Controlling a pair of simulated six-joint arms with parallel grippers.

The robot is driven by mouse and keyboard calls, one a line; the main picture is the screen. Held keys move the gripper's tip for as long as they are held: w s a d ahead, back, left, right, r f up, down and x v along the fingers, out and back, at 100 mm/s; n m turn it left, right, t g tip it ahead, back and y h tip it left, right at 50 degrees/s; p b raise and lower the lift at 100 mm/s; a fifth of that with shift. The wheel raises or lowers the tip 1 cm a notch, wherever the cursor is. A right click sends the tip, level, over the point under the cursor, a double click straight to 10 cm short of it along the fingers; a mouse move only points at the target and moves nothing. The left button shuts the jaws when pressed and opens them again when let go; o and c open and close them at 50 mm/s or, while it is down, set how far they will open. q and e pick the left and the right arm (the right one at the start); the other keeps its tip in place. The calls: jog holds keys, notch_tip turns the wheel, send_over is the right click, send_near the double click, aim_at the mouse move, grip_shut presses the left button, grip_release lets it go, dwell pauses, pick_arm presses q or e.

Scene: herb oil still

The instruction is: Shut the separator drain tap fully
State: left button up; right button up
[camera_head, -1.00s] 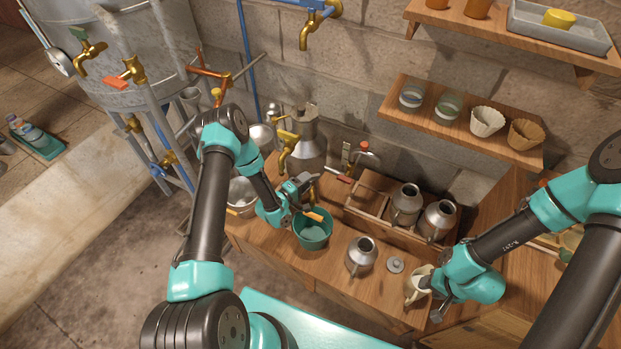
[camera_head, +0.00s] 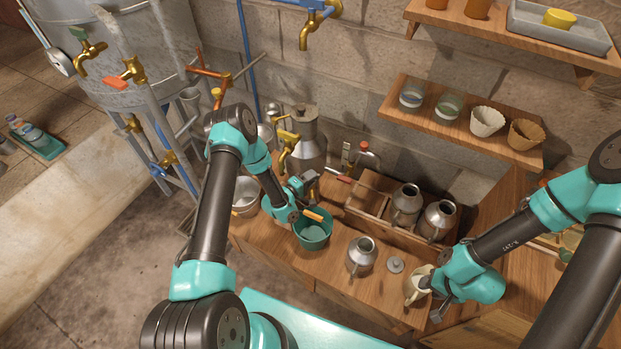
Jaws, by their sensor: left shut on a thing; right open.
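The separator looks to be the grey metal can (camera_head: 309,150) against the wall, with a brass tap (camera_head: 288,142) high on its left side. My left gripper (camera_head: 310,182) is low in front of the can, above the back of a green bucket (camera_head: 313,236). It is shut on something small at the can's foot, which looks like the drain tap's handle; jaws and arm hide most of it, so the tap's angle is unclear. An orange grip (camera_head: 314,215) shows over the bucket. My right gripper (camera_head: 426,283) is open beside a cream jug (camera_head: 413,290).
A wooden crate (camera_head: 372,211) with metal jugs stands right of the can. Another metal jug (camera_head: 361,258) and a small lid (camera_head: 396,265) are on the bench. A large still (camera_head: 120,60) with several taps is at left. Shelves (camera_head: 455,130) hang at right.

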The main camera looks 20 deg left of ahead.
pick_arm(q)
jog(key=shift+c, duration=0.6)
jog(key=shift+m+g+h, duration=0.6)
jog(key=shift+m+h, duration=0.1)
jog(key=shift+h, duration=0.3)
jog(key=o, duration=0.9)
jog(key=shift+s, duration=0.1)
jog(key=v, duration=1.7)
jog(key=shift+s, duration=0.15)
